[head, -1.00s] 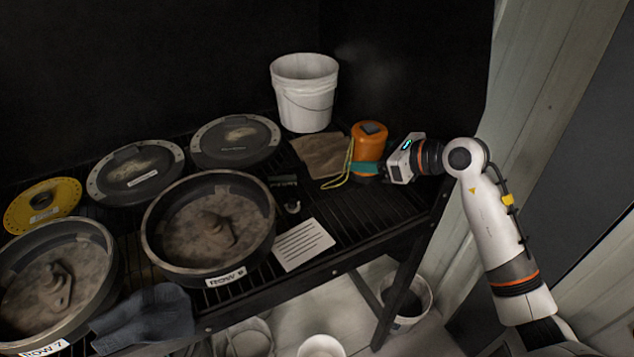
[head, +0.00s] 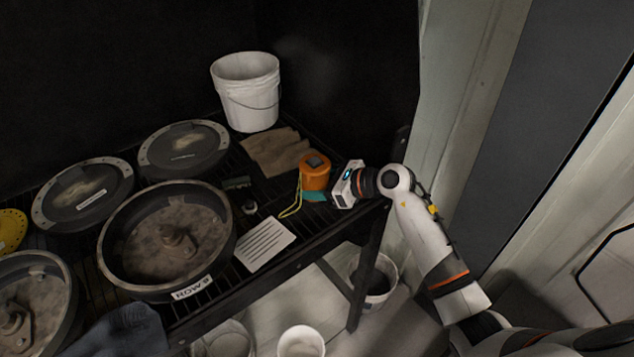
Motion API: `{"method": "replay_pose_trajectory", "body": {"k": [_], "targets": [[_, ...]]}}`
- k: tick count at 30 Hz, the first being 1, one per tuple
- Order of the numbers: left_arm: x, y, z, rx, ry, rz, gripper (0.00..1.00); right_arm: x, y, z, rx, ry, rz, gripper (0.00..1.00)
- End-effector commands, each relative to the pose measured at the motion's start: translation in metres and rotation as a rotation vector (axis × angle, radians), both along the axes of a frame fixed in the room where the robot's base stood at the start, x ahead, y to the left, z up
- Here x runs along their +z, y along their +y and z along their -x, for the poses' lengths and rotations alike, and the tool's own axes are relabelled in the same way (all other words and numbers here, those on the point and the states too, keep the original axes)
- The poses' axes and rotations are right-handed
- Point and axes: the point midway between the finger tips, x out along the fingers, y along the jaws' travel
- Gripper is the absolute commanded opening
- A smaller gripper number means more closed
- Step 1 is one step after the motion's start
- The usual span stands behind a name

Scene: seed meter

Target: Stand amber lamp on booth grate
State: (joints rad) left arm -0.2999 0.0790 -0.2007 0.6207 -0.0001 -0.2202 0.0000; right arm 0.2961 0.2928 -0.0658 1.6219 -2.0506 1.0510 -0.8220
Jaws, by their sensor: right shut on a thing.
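The amber lamp (head: 314,174) is an orange cylinder with a dark patch on top and a yellow cord loop hanging at its left. It looks roughly upright at the right end of the black slatted booth grate (head: 307,258). My right gripper (head: 317,195) reaches in from the right and is shut on the lamp, low on its side. A teal patch shows at the grip. The lamp's underside is hidden, so I cannot tell whether it touches the grate. My left gripper is not in view.
A brown cloth (head: 276,153) lies left of the lamp, with a white bucket (head: 247,92) behind. A white card (head: 265,244), small dark items and several round dusty meter parts (head: 150,240) occupy the grate leftward. Buckets stand below. A pale wall post (head: 455,110) rises at right.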

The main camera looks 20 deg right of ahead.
Motion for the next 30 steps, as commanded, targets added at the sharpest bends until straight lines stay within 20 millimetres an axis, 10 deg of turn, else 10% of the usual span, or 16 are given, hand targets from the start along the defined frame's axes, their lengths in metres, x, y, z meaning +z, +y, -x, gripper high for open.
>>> {"method": "replay_pose_trajectory", "body": {"k": [4, 5, 9, 20, 30], "targets": [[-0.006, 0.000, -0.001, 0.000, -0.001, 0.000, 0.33, -0.006, 0.000, 0.000, 0.000, -0.001, 0.001, 0.33], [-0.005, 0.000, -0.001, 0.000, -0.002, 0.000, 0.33, -0.005, 0.000, 0.000, 0.000, 0.001, 0.001, 0.63], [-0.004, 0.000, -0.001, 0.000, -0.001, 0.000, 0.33, -0.004, 0.000, 0.000, 0.000, 0.001, 0.001, 0.82], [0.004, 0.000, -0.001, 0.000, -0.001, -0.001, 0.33, 0.005, 0.000, 0.000, 0.000, -0.001, -0.002, 0.82], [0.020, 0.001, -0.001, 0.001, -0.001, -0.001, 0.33, 0.026, -0.039, 0.036, -0.001, 0.001, 0.003, 0.82]]}}
